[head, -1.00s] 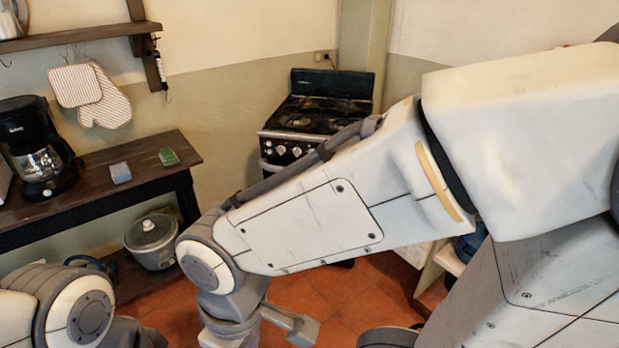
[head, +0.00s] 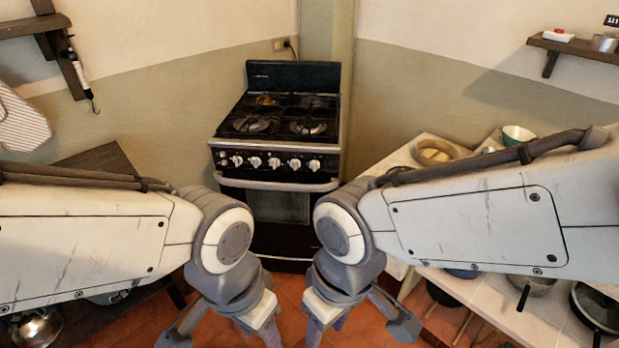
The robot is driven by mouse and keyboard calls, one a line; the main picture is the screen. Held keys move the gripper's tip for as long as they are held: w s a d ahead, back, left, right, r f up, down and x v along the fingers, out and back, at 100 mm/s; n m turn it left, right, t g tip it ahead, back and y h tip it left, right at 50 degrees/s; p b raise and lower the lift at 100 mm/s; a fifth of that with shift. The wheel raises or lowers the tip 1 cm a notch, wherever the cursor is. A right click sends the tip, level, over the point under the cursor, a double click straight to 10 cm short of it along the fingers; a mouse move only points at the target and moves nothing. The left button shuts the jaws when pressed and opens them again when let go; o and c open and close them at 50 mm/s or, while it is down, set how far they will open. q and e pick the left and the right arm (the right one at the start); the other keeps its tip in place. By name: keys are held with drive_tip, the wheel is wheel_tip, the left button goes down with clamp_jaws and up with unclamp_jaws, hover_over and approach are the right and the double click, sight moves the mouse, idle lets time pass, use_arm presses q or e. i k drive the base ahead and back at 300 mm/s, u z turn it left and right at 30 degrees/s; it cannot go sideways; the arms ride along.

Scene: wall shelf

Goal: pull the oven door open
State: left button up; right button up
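The oven (head: 277,130) is a black stove standing against the back wall, with burners on top and a row of knobs on its front. Its oven door (head: 280,207) has a dark glass window and looks shut. A pale horizontal door handle (head: 278,186) runs across the door's top. My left gripper (head: 222,332) and my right gripper (head: 360,325) are both low in the picture, in front of the stove and apart from the handle. Their fingers are spread and appear empty. The lower picture edge cuts off parts of both, and my wrists cover the door's lower sides.
A light counter (head: 410,160) with bowls and pans stands close on the right of the stove. A dark wooden table (head: 100,158) is at the left, partly behind my arm. Wall shelves hang at the upper left and upper right. Red tile floor (head: 290,290) lies before the stove.

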sight(281, 203)
drive_tip(key=z, duration=0.15)
drive_tip(key=i, duration=0.85)
drive_tip(key=u, duration=0.7)
drive_tip(key=i, duration=0.6)
drive_tip(key=u, duration=0.6)
